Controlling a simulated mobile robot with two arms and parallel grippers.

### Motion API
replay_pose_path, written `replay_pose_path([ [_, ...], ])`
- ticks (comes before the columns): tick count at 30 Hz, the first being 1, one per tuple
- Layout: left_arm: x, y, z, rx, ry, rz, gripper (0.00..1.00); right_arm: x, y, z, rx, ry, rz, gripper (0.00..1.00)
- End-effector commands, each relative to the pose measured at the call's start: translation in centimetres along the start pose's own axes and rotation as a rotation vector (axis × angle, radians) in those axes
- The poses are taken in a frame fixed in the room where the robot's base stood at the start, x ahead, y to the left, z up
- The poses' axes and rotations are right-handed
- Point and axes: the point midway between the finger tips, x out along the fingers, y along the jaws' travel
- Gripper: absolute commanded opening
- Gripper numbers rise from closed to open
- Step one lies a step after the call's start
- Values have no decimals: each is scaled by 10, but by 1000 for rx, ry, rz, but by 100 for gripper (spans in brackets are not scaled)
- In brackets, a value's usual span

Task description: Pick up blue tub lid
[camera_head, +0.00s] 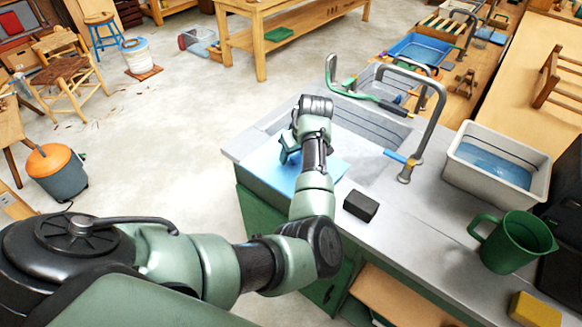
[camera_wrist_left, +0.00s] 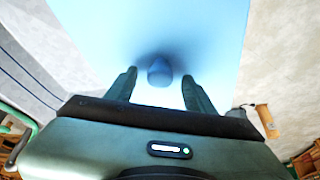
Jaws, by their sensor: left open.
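The blue tub lid (camera_head: 268,174) is a flat light-blue sheet at the left end of the sink. My left arm hides part of it. In the left wrist view the lid (camera_wrist_left: 215,30) fills the upper middle, with a rounded blue knob (camera_wrist_left: 160,70) on it. My left gripper (camera_head: 286,152) is over the lid in the head view. In the left wrist view its two fingers are apart, one on each side of the knob, and nothing is clearly gripped. Whether the fingers touch the knob cannot be told. My right gripper is not in view.
The metal sink (camera_head: 375,125) has a tall faucet (camera_head: 435,105). A black block (camera_head: 360,205) lies on the counter right of my arm. A white tub of water (camera_head: 535,190), a green mug (camera_head: 515,243) and a yellow sponge (camera_head: 535,309) stand farther right.

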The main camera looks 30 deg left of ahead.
Motion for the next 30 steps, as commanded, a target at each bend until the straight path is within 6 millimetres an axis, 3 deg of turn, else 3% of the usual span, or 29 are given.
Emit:
replay_pose_path([
  [2, -1, 1, 0, 1, 0, 1, 48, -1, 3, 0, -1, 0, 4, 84],
  [7, -1, 0, 0, 1, 0, 1, 0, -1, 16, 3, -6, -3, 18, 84],
  [14, 0, 0, 0, 1, -1, 0, 0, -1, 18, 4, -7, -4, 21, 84],
  [30, 1, 0, 2, 3, -6, -2, 0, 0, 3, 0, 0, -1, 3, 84],
])
